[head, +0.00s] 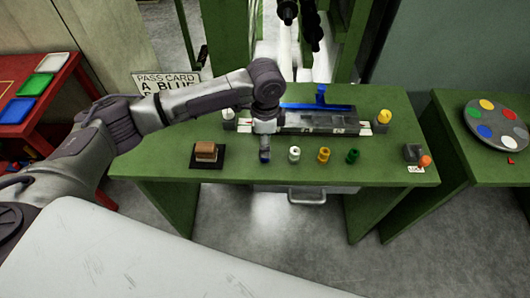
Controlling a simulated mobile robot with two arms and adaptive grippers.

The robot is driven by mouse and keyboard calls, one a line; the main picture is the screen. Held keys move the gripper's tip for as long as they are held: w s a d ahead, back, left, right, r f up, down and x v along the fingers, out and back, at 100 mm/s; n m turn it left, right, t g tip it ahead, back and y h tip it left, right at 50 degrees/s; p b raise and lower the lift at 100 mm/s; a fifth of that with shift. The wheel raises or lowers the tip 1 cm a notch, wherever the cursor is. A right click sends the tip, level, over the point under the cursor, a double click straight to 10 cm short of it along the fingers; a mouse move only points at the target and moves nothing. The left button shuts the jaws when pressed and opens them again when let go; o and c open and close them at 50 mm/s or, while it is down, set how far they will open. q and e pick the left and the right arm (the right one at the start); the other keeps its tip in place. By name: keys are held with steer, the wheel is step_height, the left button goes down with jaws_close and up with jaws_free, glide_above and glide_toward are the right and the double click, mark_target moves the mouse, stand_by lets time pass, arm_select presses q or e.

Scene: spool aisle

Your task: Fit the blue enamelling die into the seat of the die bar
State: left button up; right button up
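My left gripper (265,143) points down over the near edge of the green bench, at the left end of a row of small dies. The blue die (264,156) shows just below it, partly covered by the gripper; whether the fingers are around it or only above it is too small to tell. The die bar (315,121) is a dark grey bar lying across the back of the bench, behind the dies. Its left end is partly hidden by my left wrist, and its seats cannot be made out clearly. My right gripper is not in view.
White (294,154), yellow (323,155) and green (352,156) dies stand to the right of the blue one. A blue T-shaped piece (319,103) lies behind the bar. A brown block (206,152) sits at left. A pass card (166,83) stands behind my arm.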

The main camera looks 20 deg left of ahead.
arm_select(q)
steer(key=f, duration=0.1)
steer(key=f+p, duration=0.1)
steer(key=f, duration=0.3)
steer(key=shift+w+a+f, duration=0.1)
steer(key=shift+w+a, duration=0.05)
steer(key=shift+w, duration=0.1)
steer(key=shift+c, duration=0.2)
jaws_close()
